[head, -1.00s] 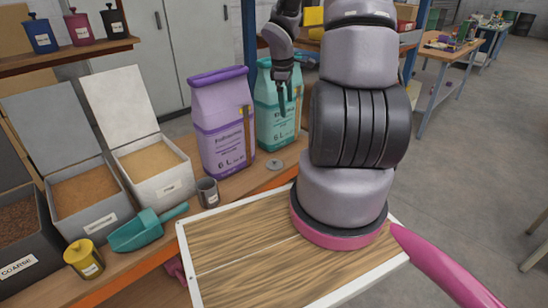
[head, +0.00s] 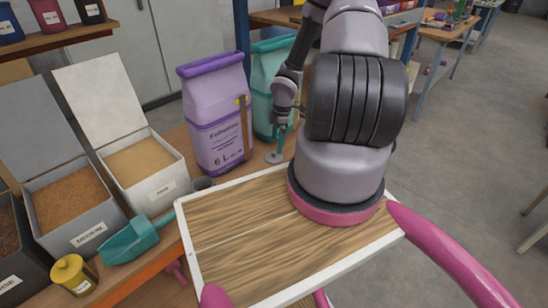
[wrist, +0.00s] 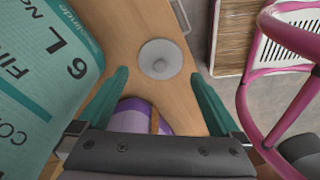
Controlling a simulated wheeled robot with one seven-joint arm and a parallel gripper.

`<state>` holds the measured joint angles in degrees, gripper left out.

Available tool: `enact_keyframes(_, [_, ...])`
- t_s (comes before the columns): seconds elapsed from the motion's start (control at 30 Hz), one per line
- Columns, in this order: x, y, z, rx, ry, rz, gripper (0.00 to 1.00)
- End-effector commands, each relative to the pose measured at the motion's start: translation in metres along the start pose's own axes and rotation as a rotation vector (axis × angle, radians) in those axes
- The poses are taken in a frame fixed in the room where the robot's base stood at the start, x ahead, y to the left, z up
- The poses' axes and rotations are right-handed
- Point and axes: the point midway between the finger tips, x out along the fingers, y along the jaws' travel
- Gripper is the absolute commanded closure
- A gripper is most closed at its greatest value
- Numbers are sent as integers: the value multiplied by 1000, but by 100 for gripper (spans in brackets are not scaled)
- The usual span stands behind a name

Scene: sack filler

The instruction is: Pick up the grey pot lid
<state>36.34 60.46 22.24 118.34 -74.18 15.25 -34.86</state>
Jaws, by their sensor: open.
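The grey pot lid (head: 274,157) is a small round disc with a knob, lying flat on the wooden bench behind my tray. In the wrist view the lid (wrist: 160,58) lies between and just beyond the tips of my teal fingers. My gripper (wrist: 160,76) is open and empty, pointing down at the lid. In the head view my gripper (head: 283,146) is just above or beside the lid; I cannot tell whether a finger touches it.
A purple sack (head: 215,115) and a teal sack (head: 268,92) stand close to the lid. A small grey pot (head: 203,183) is partly hidden by the tray rim (head: 181,225). A teal scoop (head: 130,242), a yellow canister (head: 72,273) and open bins (head: 155,165) are at left.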

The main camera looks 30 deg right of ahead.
Motion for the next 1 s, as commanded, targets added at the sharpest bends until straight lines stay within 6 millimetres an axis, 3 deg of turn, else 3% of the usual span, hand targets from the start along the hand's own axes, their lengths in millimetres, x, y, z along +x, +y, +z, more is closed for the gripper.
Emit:
enact_keyframes(0.4, [50,-1,-4,-1,0,-1,0])
enact_keyframes(0.67, [54,-1,-3,2,0,0,0])
enact_keyframes(0.7, [54,-1,-3,2,0,0,4])
enact_keyframes(0.83, [54,-1,-3,2,0,0,54])
enact_keyframes(0.87, [54,-1,-3,2,0,0,60])
enact_keyframes(1.0, [54,-1,-3,2,0,0,61])
